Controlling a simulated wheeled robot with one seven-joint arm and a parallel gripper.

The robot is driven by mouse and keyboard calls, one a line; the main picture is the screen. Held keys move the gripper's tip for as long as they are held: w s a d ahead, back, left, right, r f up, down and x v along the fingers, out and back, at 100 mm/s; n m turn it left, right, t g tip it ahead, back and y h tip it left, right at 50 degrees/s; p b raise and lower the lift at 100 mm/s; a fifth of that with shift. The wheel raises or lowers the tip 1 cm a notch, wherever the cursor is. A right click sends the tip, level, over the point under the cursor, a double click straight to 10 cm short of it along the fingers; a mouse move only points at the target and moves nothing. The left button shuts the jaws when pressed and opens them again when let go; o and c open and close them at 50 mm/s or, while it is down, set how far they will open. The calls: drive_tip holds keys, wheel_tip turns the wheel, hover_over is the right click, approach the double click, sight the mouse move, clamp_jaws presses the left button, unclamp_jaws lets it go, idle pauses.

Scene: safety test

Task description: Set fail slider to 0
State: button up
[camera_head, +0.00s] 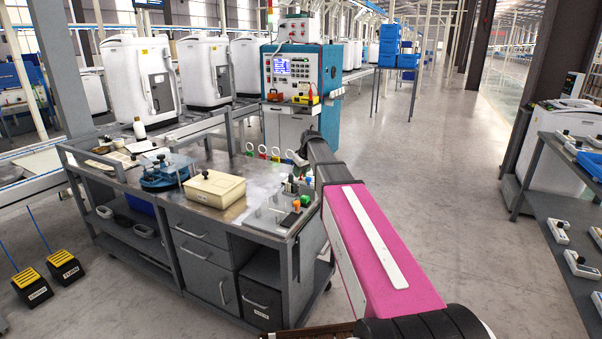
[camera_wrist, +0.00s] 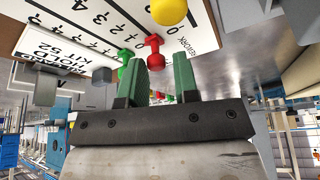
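The slider panel (camera_wrist: 60,30) fills the upper left of the wrist view, white with printed digits, seen upside down and tilted. A red knob (camera_wrist: 153,47) stands on it near a printed 0. A green knob (camera_wrist: 125,57), a yellow knob (camera_wrist: 168,11) and a grey knob (camera_wrist: 102,75) are close by. I read "REWORK" near the yellow knob; no "fail" label is legible. My gripper (camera_wrist: 155,60) has its two green fingers apart, with the red knob showing between and just beyond the tips. I cannot tell whether they touch it. In the head view my arm reaches over the workbench's right end.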

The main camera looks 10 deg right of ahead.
drive_tip(key=v, duration=1)
drive_tip(key=shift+r, duration=0.4)
drive_tip(key=shift+s+d, duration=0.1)
drive_tip(key=shift+s, duration=0.05)
